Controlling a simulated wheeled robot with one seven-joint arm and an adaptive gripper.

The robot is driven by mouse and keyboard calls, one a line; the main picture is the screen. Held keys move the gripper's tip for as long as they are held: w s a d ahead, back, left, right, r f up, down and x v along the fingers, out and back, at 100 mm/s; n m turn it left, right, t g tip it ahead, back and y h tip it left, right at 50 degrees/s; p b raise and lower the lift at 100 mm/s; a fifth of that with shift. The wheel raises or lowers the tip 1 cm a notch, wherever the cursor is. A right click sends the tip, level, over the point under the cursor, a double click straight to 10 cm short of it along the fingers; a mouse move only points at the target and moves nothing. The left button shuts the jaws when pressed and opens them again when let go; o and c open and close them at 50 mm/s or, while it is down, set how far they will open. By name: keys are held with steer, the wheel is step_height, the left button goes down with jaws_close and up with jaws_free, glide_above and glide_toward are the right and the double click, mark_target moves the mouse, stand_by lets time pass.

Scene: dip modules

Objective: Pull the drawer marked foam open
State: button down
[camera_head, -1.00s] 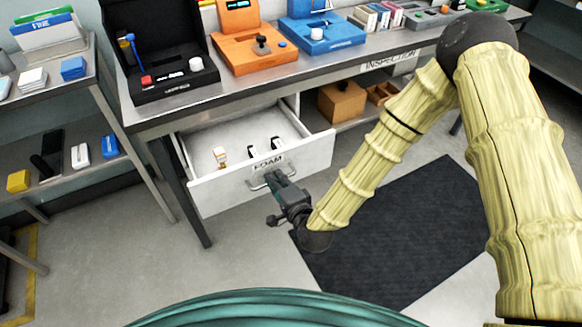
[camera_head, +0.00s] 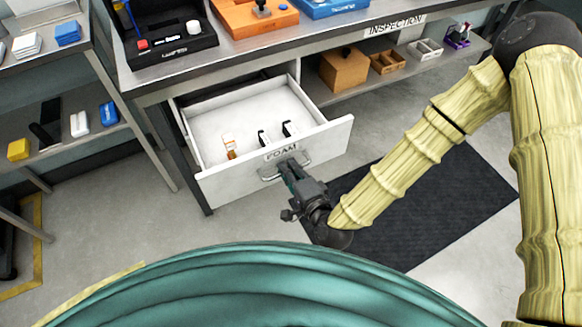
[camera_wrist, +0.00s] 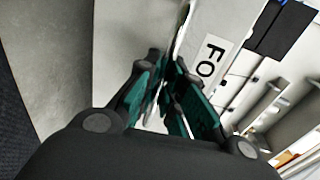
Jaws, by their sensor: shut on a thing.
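The white drawer (camera_head: 228,186) marked FOAM stands pulled out from under the bench, and its inside shows. A few small items, one of them orange (camera_head: 230,148), lie in it. The drawer's metal handle (camera_head: 270,175) is on its front, below the label (camera_head: 282,151). My gripper (camera_head: 291,172) is at the handle and shut on it. In the wrist view my gripper's teal fingers (camera_wrist: 170,100) close around the handle beside the label (camera_wrist: 211,60); the handle is mostly hidden between them.
The bench (camera_head: 240,52) above carries a black case (camera_head: 170,40) and an orange unit (camera_head: 255,17). A shelf under it, right of the drawer, holds a brown box (camera_head: 343,70). A side rack (camera_head: 130,150) stands left. A dark mat (camera_head: 430,215) lies on clear floor.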

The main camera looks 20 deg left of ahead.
steer(key=shift+w, duration=0.1)
steer(key=c, duration=1.5)
jaws_free()
steer(key=v, duration=1.2)
steer(key=s+d+f+n+g+h+p, duration=0.2)
steer(key=s+d+f+n+g+h, duration=0.15)
steer(key=d+f, duration=0.6)
steer(key=s+d+f+n+g+h+p, duration=0.25)
steer(key=s+d+f+g+h, duration=0.35)
steer(key=d, duration=0.7)
steer(key=s+d, duration=0.1)
steer(key=d, duration=0.2)
steer(key=s+d+f+n+h, duration=0.1)
steer(key=d, duration=0.3)
steer(key=s+d+h+p, duration=0.1)
steer(key=d, duration=0.3)
steer(key=shift+s+d+f+n+g+h, duration=0.15)
steer(key=shift+s+f+n+g+h, duration=0.05)
steer(key=shift+f+n+g+h, duration=0.1)
